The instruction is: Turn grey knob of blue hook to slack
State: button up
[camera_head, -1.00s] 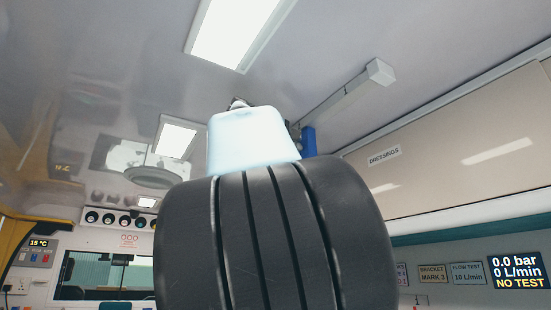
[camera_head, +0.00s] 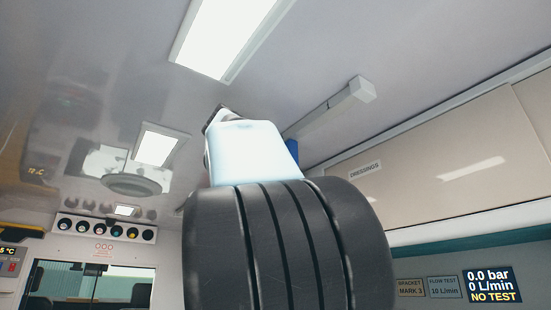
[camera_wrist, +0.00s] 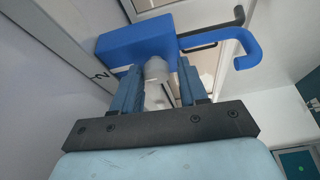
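In the wrist view the blue hook (camera_wrist: 240,48) curves out at the right of a blue block (camera_wrist: 130,45) up at the ceiling. A pale grey knob (camera_wrist: 156,72) sticks out below the block. My gripper (camera_wrist: 158,76) is open, with one finger on each side of the knob. Narrow gaps seem to show between the fingers and the knob; contact is hard to judge. In the head view my arm hides the knob and hook, and only a bit of the blue block (camera_head: 292,149) shows behind it.
A pale ceiling rail (camera_head: 340,108) runs beside the blue block. A dark bar (camera_wrist: 212,30) passes near the hook in the wrist view. A ceiling light (camera_head: 222,38) and the dressings cupboard (camera_head: 440,150) flank my arm. A display (camera_head: 491,284) reads 0.0 bar, NO TEST.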

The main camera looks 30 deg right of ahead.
jog(key=shift+o, duration=1.2)
jog(key=shift+r, duration=0.1)
jog(key=shift+s, duration=0.1)
jog(key=shift+a, duration=0.15)
jog(key=v, duration=1.3)
jog(key=shift+s+a, duration=0.2)
jog(key=shift+a, duration=0.05)
jog(key=shift+c, duration=0.2)
